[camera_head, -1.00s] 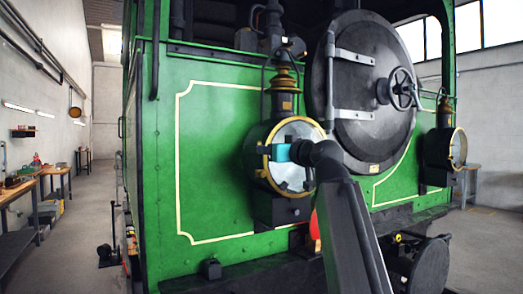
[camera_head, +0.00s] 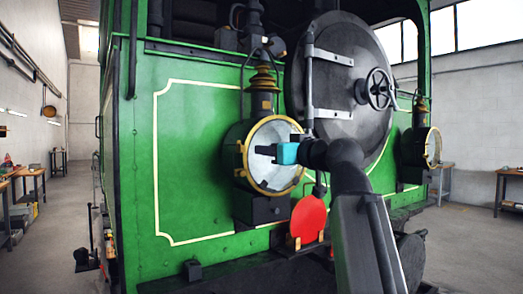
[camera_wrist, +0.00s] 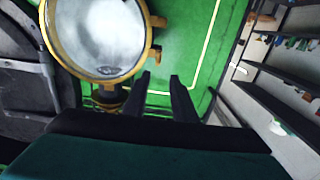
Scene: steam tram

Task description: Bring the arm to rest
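My gripper (camera_head: 262,157), with a cyan body, shows in the head view in front of the left headlamp. Its fingers point left across the lamp's glass. In the wrist view my gripper (camera_wrist: 159,76) has two dark fingers standing apart with nothing between them. The left headlamp (camera_head: 261,183), round with a brass rim, is on the green tram front; it also shows upside down in the wrist view (camera_wrist: 100,35). I cannot tell whether the fingers touch the lamp.
A red disc (camera_head: 308,220) stands upright on the tram's front ledge, close to my arm. The round smokebox door (camera_head: 345,90) and the right headlamp (camera_head: 432,148) are further right. Workbenches (camera_head: 30,185) line the left wall. Open floor (camera_head: 470,255) lies at the right.

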